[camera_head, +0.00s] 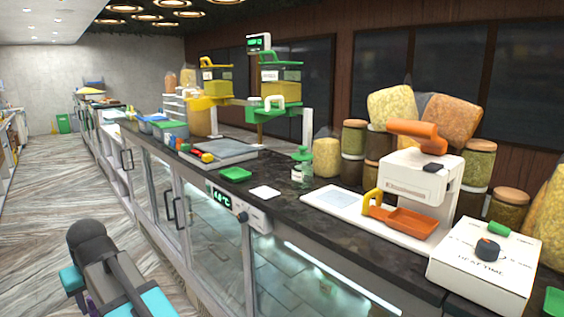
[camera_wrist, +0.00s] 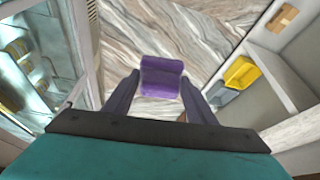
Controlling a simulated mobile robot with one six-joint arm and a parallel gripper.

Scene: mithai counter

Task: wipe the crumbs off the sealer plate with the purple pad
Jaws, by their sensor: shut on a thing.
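My gripper (camera_wrist: 160,80) is shut on the purple pad (camera_wrist: 161,68), which sits between its two fingertips in the wrist view. The pad is over the wood-patterned floor, away from the counter. In the head view my arm is at the lower left, and its end is mostly cut off by the bottom edge. A white machine with an orange lever (camera_head: 414,132) stands on the dark counter at the right. A flat pale plate (camera_head: 340,198) lies on its left side. I cannot tell for certain that this is the sealer plate. No crumbs can be made out at this size.
A white "HEAT TIME" box (camera_head: 484,262) stands at the counter's near right. An orange tray (camera_head: 405,224) sits in front of the machine. A green dish (camera_head: 235,174), a white card (camera_head: 265,192) and a green-topped bottle (camera_head: 302,166) are farther left. The left aisle floor is clear.

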